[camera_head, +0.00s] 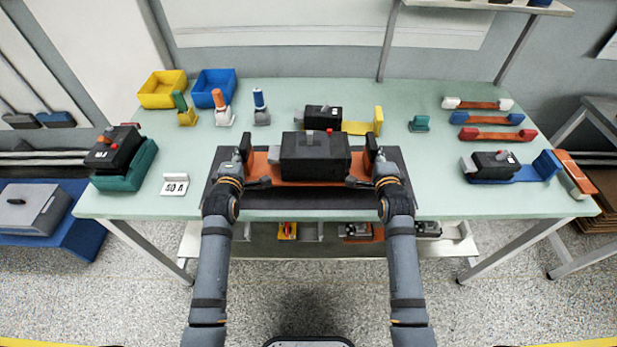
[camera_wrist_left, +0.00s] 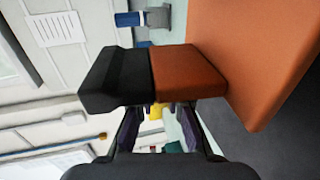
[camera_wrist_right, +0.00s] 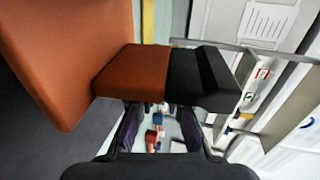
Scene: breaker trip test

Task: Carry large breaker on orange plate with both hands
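The large black breaker (camera_head: 316,157) has a red button on top and sits on the orange plate (camera_head: 289,178), over a dark mat (camera_head: 310,201) at the table's front. Upright black-tipped handles rise at the plate's ends. My left gripper (camera_head: 252,172) is at the left handle, and my right gripper (camera_head: 372,170) is at the right one. The handles fill the left wrist view (camera_wrist_left: 190,73) and right wrist view (camera_wrist_right: 138,73) and hide the fingertips. Background shows between the fingers of each gripper, which stand apart; I see neither closed on a handle.
A smaller breaker (camera_head: 322,117) with a yellow plate stands behind. A breaker on a teal block (camera_head: 124,175) and a "40 A" card (camera_head: 175,184) are left. A breaker on a blue plate (camera_head: 527,173) and several coloured bars (camera_head: 486,119) are right. A lower shelf (camera_head: 270,243) hangs below.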

